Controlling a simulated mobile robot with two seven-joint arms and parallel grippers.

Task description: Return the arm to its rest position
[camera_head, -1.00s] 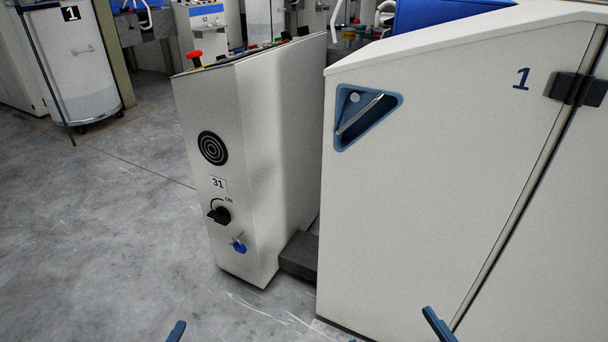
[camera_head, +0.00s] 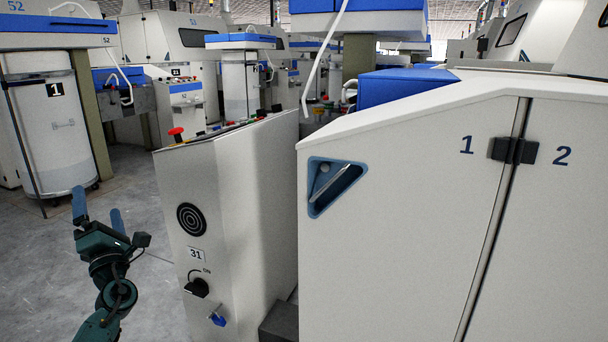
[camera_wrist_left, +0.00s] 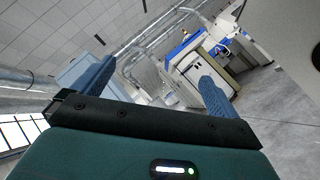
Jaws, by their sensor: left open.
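My left arm comes in at the lower left of the head view, its dark teal links bent upward. My left gripper (camera_head: 98,212) is open and empty, its two blue fingers pointing up in front of the grey floor. In the left wrist view the same two blue fingers (camera_wrist_left: 152,85) stand wide apart with nothing between them. The gripper is to the left of the control cabinet numbered 31 (camera_head: 248,200) and appears clear of it. My right gripper is not in view.
The cabinet has a black rotary switch (camera_head: 197,288), a blue key-like part (camera_head: 217,319) and a red button (camera_head: 176,134). A large white machine with doors 1 and 2 (camera_head: 400,220) fills the right. A white can marked 1 (camera_head: 55,135) stands at the left. Grey floor (camera_head: 150,280) lies open between.

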